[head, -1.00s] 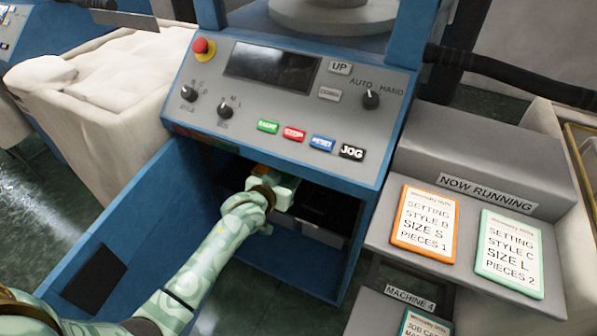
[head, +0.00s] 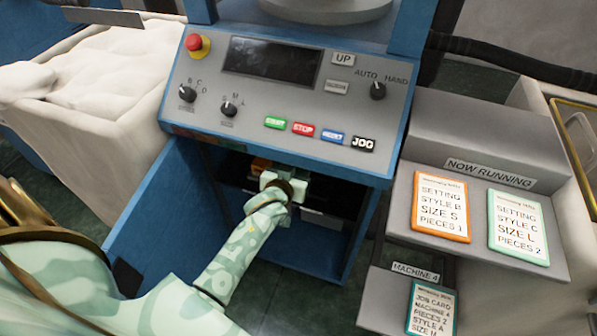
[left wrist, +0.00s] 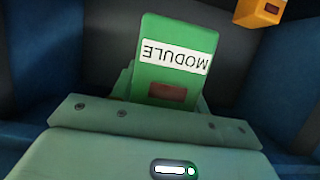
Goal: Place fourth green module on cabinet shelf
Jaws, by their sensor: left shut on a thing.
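My left gripper (head: 284,186) reaches into the open cabinet below the control panel. In the left wrist view it is shut on a green module (left wrist: 176,45) with a white MODULE label, which reads upside down there. In the head view the gripper and the cabinet's shadow mostly hide the module. The dark cabinet shelf (head: 327,194) shows to the right of the gripper. I cannot tell whether the module touches the shelf. My right gripper is not in view.
An orange block (head: 260,164) is just behind and left of the gripper. The blue cabinet door (head: 165,205) stands open on the left. The control panel (head: 290,120) overhangs the opening. A grey stand (head: 400,205) with setting cards is on the right.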

